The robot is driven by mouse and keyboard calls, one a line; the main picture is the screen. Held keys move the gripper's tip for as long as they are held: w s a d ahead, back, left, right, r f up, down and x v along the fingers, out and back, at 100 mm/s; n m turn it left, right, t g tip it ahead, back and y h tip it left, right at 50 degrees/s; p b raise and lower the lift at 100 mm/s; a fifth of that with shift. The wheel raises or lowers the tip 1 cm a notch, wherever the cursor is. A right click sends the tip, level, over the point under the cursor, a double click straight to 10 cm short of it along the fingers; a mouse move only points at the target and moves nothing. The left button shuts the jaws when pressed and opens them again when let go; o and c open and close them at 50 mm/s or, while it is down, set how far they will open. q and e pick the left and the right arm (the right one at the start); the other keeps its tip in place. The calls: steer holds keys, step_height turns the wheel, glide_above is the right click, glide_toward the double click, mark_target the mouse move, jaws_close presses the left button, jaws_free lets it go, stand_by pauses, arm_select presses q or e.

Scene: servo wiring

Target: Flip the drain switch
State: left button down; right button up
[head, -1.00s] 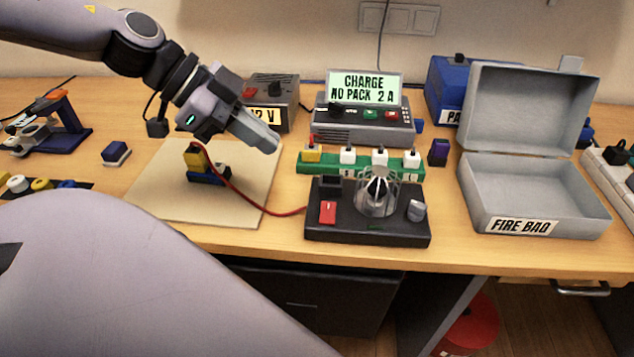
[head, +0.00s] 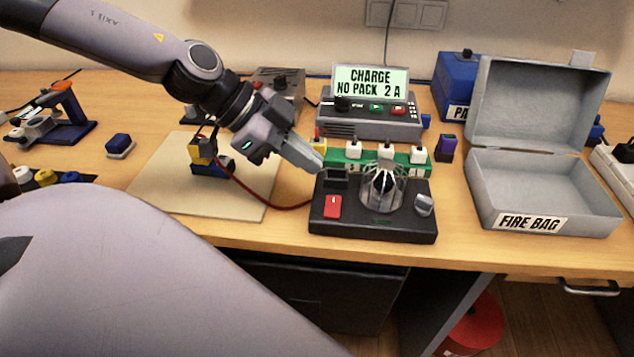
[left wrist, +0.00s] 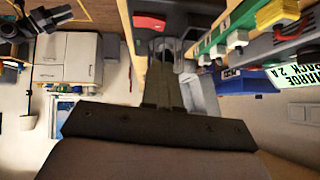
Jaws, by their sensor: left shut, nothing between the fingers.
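The black discharge box (head: 375,218) stands near the table's front edge. A red rocker switch (head: 333,206) sits on its left side, a caged lamp (head: 381,190) in its middle and a grey knob (head: 423,205) at its right. My left gripper (head: 318,166) is shut and empty, its tips above the box's back left corner, up and left of the red switch. In the left wrist view the closed fingers (left wrist: 162,85) point at the box, with the red switch (left wrist: 150,22) at the top. My right gripper is not in view.
A green strip with white plugs (head: 345,162) lies right behind the box. The charger (head: 370,118) reads "CHARGE NO PACK 2 A". A red wire (head: 262,200) runs from the yellow connector to the box. An open grey fire bag box (head: 545,190) stands at the right.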

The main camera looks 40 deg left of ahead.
mark_target(329, 195)
arm_select(q)
steer(key=f, duration=0.1)
steer(key=w+f, duration=0.1)
steer(key=d+f, duration=0.1)
steer(key=f, duration=0.1)
steer(key=shift+w+d+f+b, duration=0.1)
steer(key=shift+w+b, duration=0.05)
steer(key=shift+b, duration=0.2)
steer(key=shift+w+f, duration=0.1)
steer(key=shift+f, duration=0.6)
steer(key=shift+w+f+g+b, duration=0.1)
steer(key=shift+f+g+b, duration=0.2)
steer(key=shift+f+b, duration=0.4)
steer(key=shift+r, duration=0.3)
steer(key=shift+s+d+r+p, duration=0.3)
steer(key=shift+s+r+p, duration=0.05)
steer(key=shift+s+p, duration=0.35)
